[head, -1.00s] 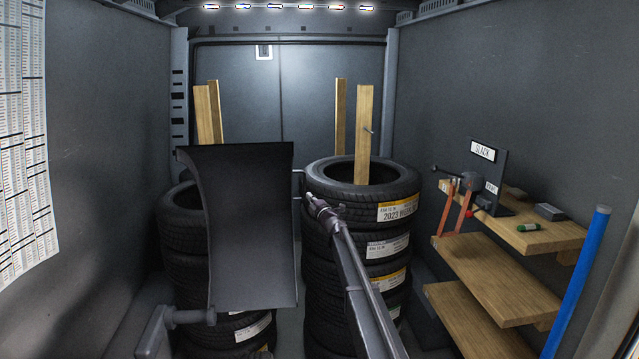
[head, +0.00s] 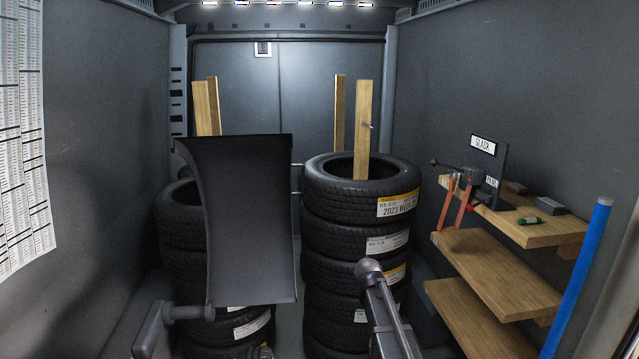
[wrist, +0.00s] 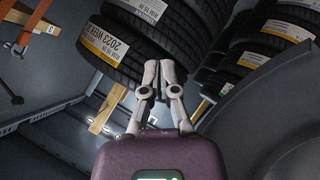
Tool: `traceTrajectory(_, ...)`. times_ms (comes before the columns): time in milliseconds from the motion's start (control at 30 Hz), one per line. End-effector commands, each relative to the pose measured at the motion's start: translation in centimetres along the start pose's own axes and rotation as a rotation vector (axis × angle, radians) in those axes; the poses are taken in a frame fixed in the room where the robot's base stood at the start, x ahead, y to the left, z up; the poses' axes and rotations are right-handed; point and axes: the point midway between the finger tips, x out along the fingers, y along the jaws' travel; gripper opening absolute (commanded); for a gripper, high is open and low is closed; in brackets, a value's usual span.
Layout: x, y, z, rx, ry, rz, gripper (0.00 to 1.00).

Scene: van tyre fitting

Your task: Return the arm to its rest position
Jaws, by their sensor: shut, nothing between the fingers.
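My arm shows at the lower middle of the head view, in front of the right tyre stack (head: 355,240). My gripper is out of the head view. In the wrist view my gripper (wrist: 160,66) is shut, its fingertips together and empty. Behind it in that view are tyres with yellow and white labels (wrist: 106,44), seen tilted. I cannot tell the exact gap between the fingertips and the tyres.
A left tyre stack (head: 180,240) stands behind a dark curved panel (head: 250,220). Wooden posts (head: 364,130) rise by the stacks. At right are wooden shelves (head: 490,270) with tools and a blue pole (head: 577,275). A printed sheet (head: 22,140) hangs on the left wall.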

Motion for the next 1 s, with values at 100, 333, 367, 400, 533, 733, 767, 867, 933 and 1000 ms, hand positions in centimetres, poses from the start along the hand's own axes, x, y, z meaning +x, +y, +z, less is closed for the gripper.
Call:
traceTrajectory(100, -2.9, -1.5, 5.2, 0.082, -0.126, -0.061, 0.0)
traceTrajectory(333, -8.5, -4.8, 13.6, 0.229, -0.373, -0.193, 0.0)
traceTrajectory(367, -9.3, -5.3, 14.6, 0.247, -0.405, -0.211, 0.0)
traceTrajectory(400, -10.5, -5.9, 15.9, 0.269, -0.449, -0.235, 0.0)
traceTrajectory(533, -14.5, -8.1, 20.0, 0.336, -0.587, -0.317, 0.0)
traceTrajectory(733, -20.3, -10.8, 24.7, 0.409, -0.771, -0.429, 0.0)
traceTrajectory(767, -20.9, -11.1, 25.1, 0.416, -0.791, -0.443, 0.0)
traceTrajectory(867, -22.6, -11.8, 26.2, 0.431, -0.844, -0.476, 0.0)
traceTrajectory(933, -23.3, -12.0, 26.6, 0.438, -0.866, -0.491, 0.0)
traceTrajectory(1000, -23.6, -12.2, 26.8, 0.441, -0.878, -0.497, 0.0)
